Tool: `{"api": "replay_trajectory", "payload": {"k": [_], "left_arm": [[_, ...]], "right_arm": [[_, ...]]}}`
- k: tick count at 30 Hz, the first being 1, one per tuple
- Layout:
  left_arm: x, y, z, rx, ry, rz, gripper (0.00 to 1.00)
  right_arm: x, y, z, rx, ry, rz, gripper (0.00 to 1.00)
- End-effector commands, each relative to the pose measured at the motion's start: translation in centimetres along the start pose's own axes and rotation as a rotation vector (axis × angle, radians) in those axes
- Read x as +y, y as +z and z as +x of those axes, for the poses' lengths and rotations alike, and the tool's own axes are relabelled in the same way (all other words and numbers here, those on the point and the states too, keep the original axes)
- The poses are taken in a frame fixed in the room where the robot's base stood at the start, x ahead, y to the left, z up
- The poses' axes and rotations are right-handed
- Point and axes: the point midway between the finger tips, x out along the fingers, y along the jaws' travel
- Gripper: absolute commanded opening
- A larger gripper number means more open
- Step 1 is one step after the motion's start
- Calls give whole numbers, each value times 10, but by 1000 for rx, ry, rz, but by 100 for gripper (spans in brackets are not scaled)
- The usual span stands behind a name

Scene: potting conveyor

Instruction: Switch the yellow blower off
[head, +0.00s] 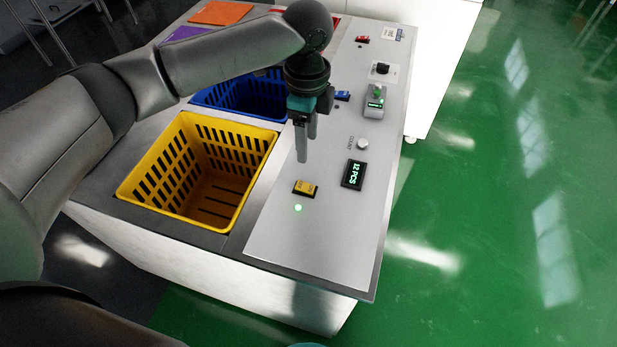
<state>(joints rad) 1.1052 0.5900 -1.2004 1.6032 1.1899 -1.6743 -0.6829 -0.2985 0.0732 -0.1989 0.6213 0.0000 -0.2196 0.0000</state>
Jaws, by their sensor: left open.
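A yellow rocker switch (306,188) sits on the grey control panel (320,238) near its front end. A green light (298,208) glows just below it. My left gripper (306,150) is open and empty, pointing down above the panel. Its fingertips are a little above the yellow switch in the picture and look apart from it. No blower itself can be made out. My right gripper is not in view.
A yellow basket (128,187) and a blue basket (203,101) stand left of the panel. A counter display (354,174), a white knob (363,144), a blue switch (343,95) and a red switch (362,39) are also on the panel. Green floor lies right.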

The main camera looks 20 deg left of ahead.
Motion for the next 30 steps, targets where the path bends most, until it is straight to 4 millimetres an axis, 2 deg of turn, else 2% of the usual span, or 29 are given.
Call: {"api": "replay_trajectory", "payload": {"k": [12, 18, 24, 30], "left_arm": [[2, 0, 91, -1, 4, 0, 62], [1, 0, 123, -1, 2, 0, 62], [1, -1, 138, -1, 1, 1, 62], [1, -1, 140, 0, 0, 2, 62]], "right_arm": [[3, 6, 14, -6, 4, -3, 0], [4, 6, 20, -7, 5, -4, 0], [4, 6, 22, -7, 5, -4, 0], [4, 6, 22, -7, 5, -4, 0]]}}
